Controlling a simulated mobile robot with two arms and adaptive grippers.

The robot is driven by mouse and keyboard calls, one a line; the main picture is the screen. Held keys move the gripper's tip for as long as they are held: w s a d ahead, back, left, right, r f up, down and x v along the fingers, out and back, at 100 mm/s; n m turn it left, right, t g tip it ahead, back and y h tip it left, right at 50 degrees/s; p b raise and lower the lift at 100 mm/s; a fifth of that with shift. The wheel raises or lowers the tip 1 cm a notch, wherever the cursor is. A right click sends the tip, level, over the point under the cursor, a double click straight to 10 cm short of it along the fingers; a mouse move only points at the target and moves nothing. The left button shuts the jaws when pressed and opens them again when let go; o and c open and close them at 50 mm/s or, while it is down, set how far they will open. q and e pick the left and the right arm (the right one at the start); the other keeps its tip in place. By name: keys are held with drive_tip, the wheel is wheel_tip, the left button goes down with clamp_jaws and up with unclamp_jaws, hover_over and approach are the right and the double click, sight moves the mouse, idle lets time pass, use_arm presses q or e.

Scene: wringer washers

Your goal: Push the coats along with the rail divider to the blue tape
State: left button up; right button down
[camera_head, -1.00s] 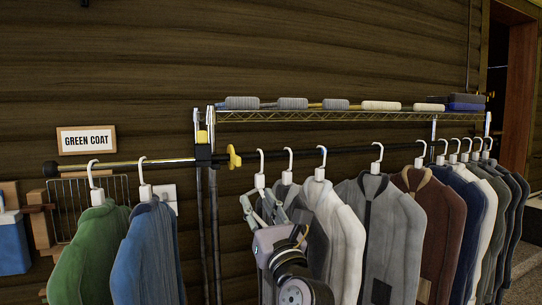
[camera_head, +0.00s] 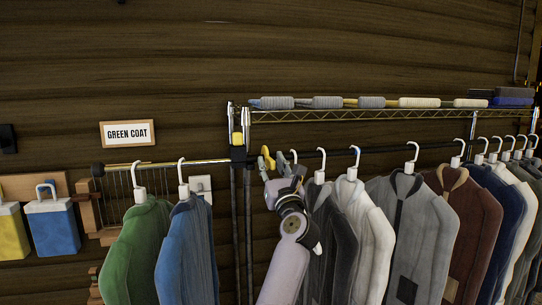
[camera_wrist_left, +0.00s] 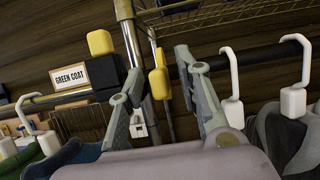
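The rail divider seems to be the yellow piece (camera_head: 267,158) on the black rail, just right of the black block at the rail joint. In the left wrist view the yellow piece (camera_wrist_left: 158,83) shows between my finger tips. My left gripper (camera_head: 278,166) is raised to the rail, its fingers open around or just in front of the yellow piece; contact cannot be told. The coats hang right of it: dark grey (camera_head: 333,245), white (camera_head: 372,240), grey (camera_head: 412,225), brown (camera_head: 468,225), navy (camera_head: 502,215) and more. I cannot make out the blue tape. My right gripper is out of view.
A green coat (camera_head: 138,245) and a blue coat (camera_head: 187,245) hang on the left rail, under the "GREEN COAT" sign (camera_head: 128,134). A wire shelf (camera_head: 350,116) with rolled cloths runs above the right rail. Upright posts (camera_head: 236,210) stand at the joint.

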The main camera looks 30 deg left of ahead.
use_arm(q)
drive_tip(key=shift+w+a+r, duration=0.15)
drive_tip(key=shift+w+a, duration=0.1)
drive_tip(key=shift+a, duration=0.05)
drive_tip(key=shift+c, duration=0.2)
clamp_jaws()
